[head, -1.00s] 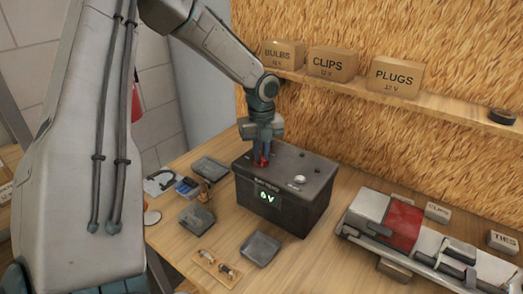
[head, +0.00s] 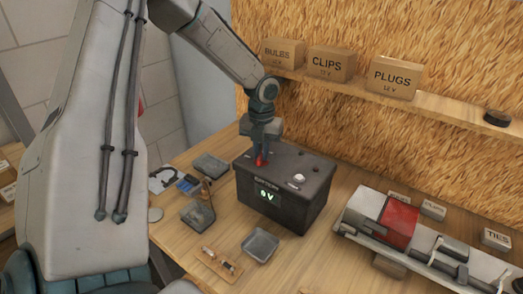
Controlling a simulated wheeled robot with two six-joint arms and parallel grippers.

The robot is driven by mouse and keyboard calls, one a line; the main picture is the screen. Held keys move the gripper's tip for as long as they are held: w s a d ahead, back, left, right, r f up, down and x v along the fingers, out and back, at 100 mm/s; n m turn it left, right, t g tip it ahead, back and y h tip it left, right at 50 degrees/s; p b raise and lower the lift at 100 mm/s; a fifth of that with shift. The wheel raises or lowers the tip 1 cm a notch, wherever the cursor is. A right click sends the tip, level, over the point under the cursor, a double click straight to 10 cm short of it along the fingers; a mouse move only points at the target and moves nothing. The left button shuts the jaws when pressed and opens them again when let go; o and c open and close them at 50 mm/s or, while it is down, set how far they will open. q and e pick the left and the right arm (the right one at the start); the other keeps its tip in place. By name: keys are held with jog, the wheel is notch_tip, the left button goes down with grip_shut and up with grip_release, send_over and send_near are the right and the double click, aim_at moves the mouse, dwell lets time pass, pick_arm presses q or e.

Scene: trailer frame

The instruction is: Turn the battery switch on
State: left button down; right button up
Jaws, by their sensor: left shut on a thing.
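A black battery box (head: 288,203) stands on the wooden table, with a display (head: 268,194) on its front reading 0 V. The red switch (head: 261,161) is on the left part of its top. My left gripper (head: 261,155) points straight down from above and is shut on the red switch; its fingers hide part of it. I cannot tell the switch's exact angle. My right gripper is not in view.
A round light knob (head: 299,178) sits on the box's top right. Small grey trays (head: 260,245) and loose parts lie left and in front. A grey and red device (head: 400,222) lies right. A shelf (head: 390,97) with cardboard boxes (head: 331,63) runs behind.

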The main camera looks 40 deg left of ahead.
pick_arm(q)
jog(key=shift+m, duration=0.8)
jog(key=m, duration=0.3)
jog(key=c, duration=1.4)
grip_release()
jog(key=shift+o, duration=0.2)
jog(key=shift+r+p, duration=0.1)
jog(key=shift+p, duration=0.2)
jog(key=shift+r+p, duration=2.2)
jog(key=shift+r, duration=0.8)
jog(key=shift+f, duration=0.1)
